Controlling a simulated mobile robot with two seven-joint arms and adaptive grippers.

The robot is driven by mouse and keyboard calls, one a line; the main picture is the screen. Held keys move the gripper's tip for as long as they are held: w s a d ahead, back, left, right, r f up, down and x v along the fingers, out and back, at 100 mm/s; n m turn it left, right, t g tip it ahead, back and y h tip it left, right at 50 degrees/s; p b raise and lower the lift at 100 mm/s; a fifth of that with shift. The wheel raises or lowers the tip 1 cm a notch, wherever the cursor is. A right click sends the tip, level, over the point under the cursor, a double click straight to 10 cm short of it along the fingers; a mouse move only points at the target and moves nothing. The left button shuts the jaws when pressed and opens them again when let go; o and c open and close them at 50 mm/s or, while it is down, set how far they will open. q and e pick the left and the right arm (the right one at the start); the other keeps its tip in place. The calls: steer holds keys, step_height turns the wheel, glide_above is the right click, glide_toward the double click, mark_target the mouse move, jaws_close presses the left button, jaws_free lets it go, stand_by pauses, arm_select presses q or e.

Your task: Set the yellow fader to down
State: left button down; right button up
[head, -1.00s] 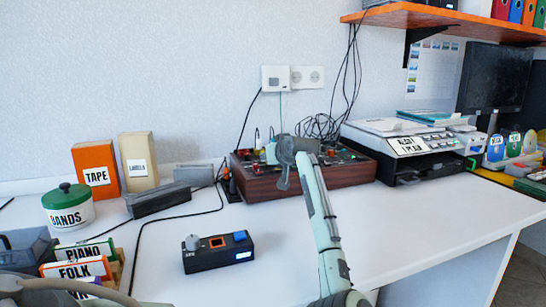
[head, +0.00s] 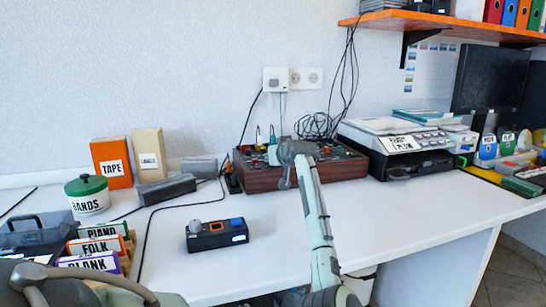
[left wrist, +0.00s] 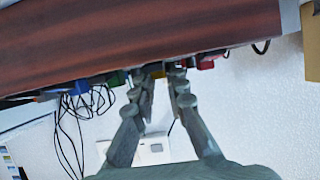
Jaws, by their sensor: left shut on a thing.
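The wood-sided mixer box (head: 262,180) stands at the back of the desk, with several coloured knobs on its top. My left gripper (head: 270,156) is over its panel and hides part of it. In the left wrist view the box appears inverted, and its wooden side (left wrist: 130,40) fills the top. There, the fingertips of my left gripper (left wrist: 163,76) are shut on the yellow fader (left wrist: 157,73), of which only a small patch shows. Its slot and exact position are hidden. My right gripper is not in view.
Blue (left wrist: 78,87) and red (left wrist: 205,63) caps flank the yellow one. A printer (head: 395,150) stands right of the mixer. A small black box (head: 217,236) with knobs lies in front. Bare desk surrounds it. Cables hang behind the mixer.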

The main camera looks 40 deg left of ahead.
arm_select(q)
steer(key=c, duration=1.5)
jaws_free()
steer(key=shift+c, duration=0.2)
steer(key=v, duration=1.2)
steer(key=shift+f, duration=0.1)
